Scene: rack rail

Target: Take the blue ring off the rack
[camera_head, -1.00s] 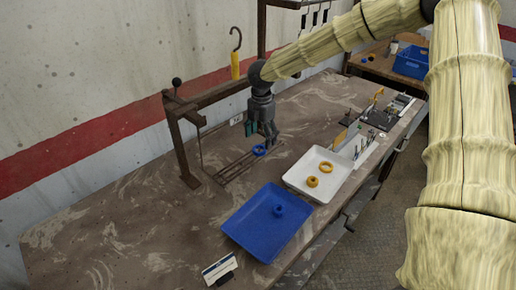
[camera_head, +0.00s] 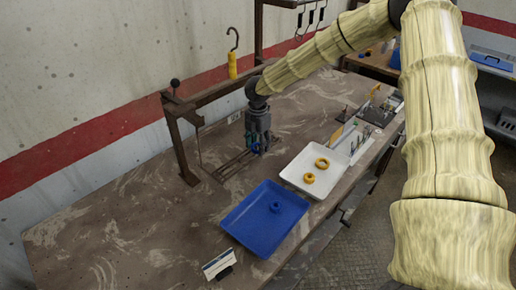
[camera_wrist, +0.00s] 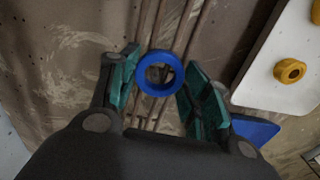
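The blue ring (camera_wrist: 142,78) shows in the wrist view between the two teal-padded fingers of my gripper (camera_wrist: 160,80). The fingers are apart, one on each side of the ring; I cannot tell whether they touch it. The ring is over the rack's thin parallel rails (camera_wrist: 165,17), and its exact contact with them is unclear. In the head view my gripper (camera_head: 263,149) points down at the far end of the rack rails (camera_head: 229,169) and mostly hides the ring.
A blue tray (camera_head: 247,232) holds a small blue ring-shaped piece (camera_head: 275,207). A white tray (camera_head: 326,183) holds two yellow rings (camera_head: 309,178). A brown metal frame (camera_head: 181,140) with a hanging yellow-handled hook (camera_head: 232,65) stands behind the rack. The near-left table is mostly clear.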

